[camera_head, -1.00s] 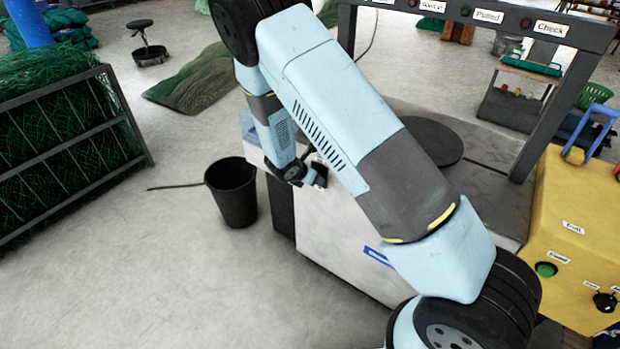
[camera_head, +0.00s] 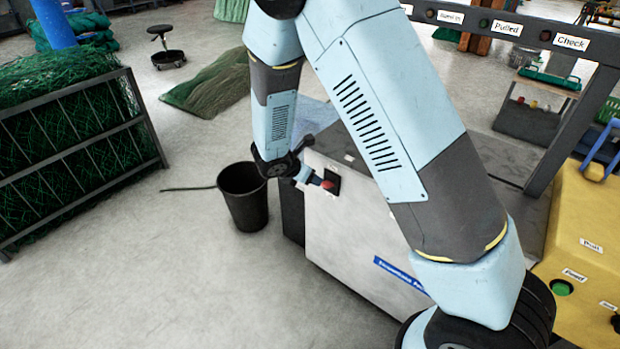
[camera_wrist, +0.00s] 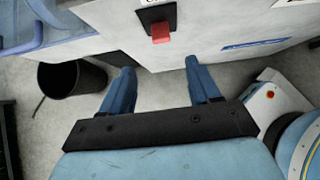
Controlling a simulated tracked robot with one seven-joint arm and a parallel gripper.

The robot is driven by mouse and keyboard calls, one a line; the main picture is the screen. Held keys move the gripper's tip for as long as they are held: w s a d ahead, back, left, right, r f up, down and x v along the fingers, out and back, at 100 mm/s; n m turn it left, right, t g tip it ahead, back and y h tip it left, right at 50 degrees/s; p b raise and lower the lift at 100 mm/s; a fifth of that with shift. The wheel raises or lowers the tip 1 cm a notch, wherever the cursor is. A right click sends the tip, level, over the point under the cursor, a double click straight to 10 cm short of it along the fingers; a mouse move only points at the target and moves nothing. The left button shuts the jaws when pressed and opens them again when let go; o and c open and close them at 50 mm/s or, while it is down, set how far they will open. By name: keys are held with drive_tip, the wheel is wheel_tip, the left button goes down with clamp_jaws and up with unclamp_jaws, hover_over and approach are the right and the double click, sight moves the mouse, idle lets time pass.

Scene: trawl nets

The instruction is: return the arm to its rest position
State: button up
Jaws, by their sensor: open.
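My arm reaches across the head view, its light blue and grey links bent over a white machine cabinet (camera_head: 345,235). My gripper (camera_wrist: 155,82) shows in the wrist view with its two blue fingers wide apart and nothing between them. The fingers point toward the cabinet's front, near a red switch (camera_wrist: 161,32) on a black plate. In the head view the red switch (camera_head: 328,184) shows just right of the wrist. The fingers are mostly hidden there behind the wrist. I cannot tell the exact gap between fingertips and cabinet.
A black bin (camera_head: 243,197) stands on the floor left of the cabinet. A rack of green netting (camera_head: 70,140) is at the left. A yellow control box (camera_head: 590,240) with a green button is at the right. The floor at the lower left is clear.

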idle(0.4)
drive_tip(key=s+d+r+m+g, duration=0.1)
drive_tip(key=s+d+r+m, duration=0.2)
drive_tip(key=d+r+m, duration=0.55)
drive_tip(key=s+d+r+m+g, duration=0.1)
drive_tip(key=s+d+r+m, duration=0.2)
drive_tip(key=d+r+m, duration=0.8)
drive_tip(key=s+d+r+m+y, duration=0.2)
drive_tip(key=s+r+m, duration=0.2)
drive_tip(key=s+r, duration=0.4)
drive_tip(key=s+d+r+m+t+y, duration=0.1)
drive_tip(key=s+d+r+m+y, duration=0.2)
drive_tip(key=s, duration=1)
wheel_tip(320, 180, up, 5)
drive_tip(key=shift+s+d+r+m, duration=0.25)
drive_tip(key=shift+d+m, duration=0.1)
drive_tip(key=shift+m, duration=0.6)
